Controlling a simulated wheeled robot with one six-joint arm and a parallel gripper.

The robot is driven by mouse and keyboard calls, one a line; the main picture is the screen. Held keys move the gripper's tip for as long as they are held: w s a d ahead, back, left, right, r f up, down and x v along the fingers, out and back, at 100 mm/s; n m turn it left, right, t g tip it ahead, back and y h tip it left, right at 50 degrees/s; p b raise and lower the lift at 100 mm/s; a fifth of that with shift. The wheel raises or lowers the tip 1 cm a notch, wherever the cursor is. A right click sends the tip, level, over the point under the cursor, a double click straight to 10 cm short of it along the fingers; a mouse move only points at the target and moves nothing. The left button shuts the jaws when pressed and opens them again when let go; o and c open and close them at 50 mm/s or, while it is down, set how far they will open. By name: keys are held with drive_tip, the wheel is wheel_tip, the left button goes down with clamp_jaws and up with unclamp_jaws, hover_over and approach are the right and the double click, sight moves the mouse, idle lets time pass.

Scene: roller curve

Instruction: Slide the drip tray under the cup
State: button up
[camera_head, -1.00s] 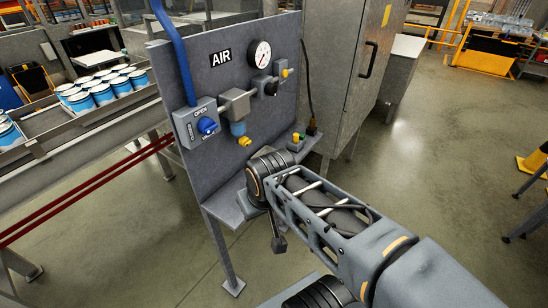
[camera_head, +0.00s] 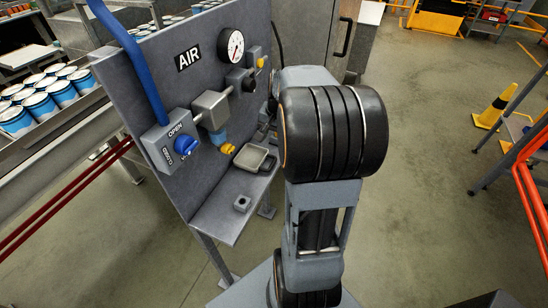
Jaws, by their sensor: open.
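The drip tray (camera_head: 250,168) is a shallow grey square dish with a pale inside. It lies flat on the panel's shelf, near the panel face. The cup (camera_head: 217,138) is a blue bowl with a yellow drain knob (camera_head: 228,149) below it, hanging from the air unit on the panel. The tray sits to the right of the cup and a little lower in the picture, apart from it. My arm rises in front of the shelf's right end, and its large dark joint fills the middle. My gripper cannot be made out; it is hidden behind my arm.
A blue valve knob (camera_head: 186,145), a blue hose (camera_head: 130,55) and a gauge (camera_head: 231,44) are on the panel.

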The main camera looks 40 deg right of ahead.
sight(273, 162)
drive_tip(key=shift+m, duration=0.7)
drive_tip(key=f, duration=0.5)
drive_tip(key=w+d+f+p, duration=0.1)
drive_tip(key=f, duration=0.3)
drive_tip(key=w+d+f, duration=0.1)
drive_tip(key=f, duration=0.4)
drive_tip(key=shift+w+f, duration=0.1)
drive_tip(key=shift+f, duration=0.2)
drive_tip(key=shift+c, duration=0.5)
clamp_jaws()
drive_tip(key=shift+a, duration=0.15)
